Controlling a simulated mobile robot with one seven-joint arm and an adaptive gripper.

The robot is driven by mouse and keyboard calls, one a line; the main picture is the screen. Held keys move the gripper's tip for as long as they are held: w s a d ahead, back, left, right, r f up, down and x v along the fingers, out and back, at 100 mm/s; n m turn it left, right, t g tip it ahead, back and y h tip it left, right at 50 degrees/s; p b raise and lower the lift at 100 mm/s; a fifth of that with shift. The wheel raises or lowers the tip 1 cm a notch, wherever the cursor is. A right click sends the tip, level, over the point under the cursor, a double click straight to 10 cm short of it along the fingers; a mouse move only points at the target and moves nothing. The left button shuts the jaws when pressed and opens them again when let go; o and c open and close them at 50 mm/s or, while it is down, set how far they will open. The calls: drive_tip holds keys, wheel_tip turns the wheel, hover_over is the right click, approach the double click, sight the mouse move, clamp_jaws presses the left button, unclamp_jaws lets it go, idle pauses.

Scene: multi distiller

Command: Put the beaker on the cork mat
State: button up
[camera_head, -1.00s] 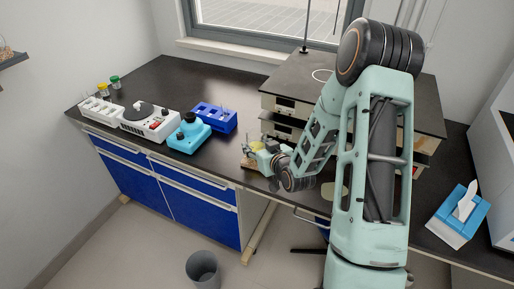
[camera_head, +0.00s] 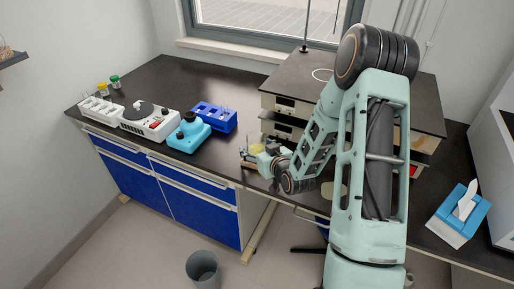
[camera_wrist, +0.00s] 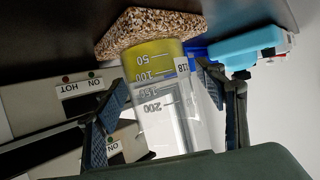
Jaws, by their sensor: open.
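The beaker (camera_wrist: 165,105) is clear glass with printed volume marks and yellow liquid at its base. It appears upside down in the wrist view, with its base against the speckled cork mat (camera_wrist: 150,27). My gripper (camera_wrist: 166,80) is open, with one dark finger on each side of the beaker and close to its walls. Whether either finger touches the glass I cannot tell. In the head view, my gripper (camera_head: 262,157) is low over the bench near its front edge, and my arm hides part of this area.
A cyan device (camera_head: 188,132), a blue rack (camera_head: 214,117) and a white device (camera_head: 149,122) stand left of my gripper. A shelf unit (camera_head: 285,85) with hot-plate-like fronts is just behind. A tissue box (camera_head: 455,217) is at the right.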

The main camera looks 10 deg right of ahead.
drive_tip(key=shift+r, duration=0.2)
drive_tip(key=p+v, duration=0.2)
drive_tip(key=v, duration=1)
drive_tip(key=shift+p, duration=0.35)
drive_tip(key=shift+f, duration=0.1)
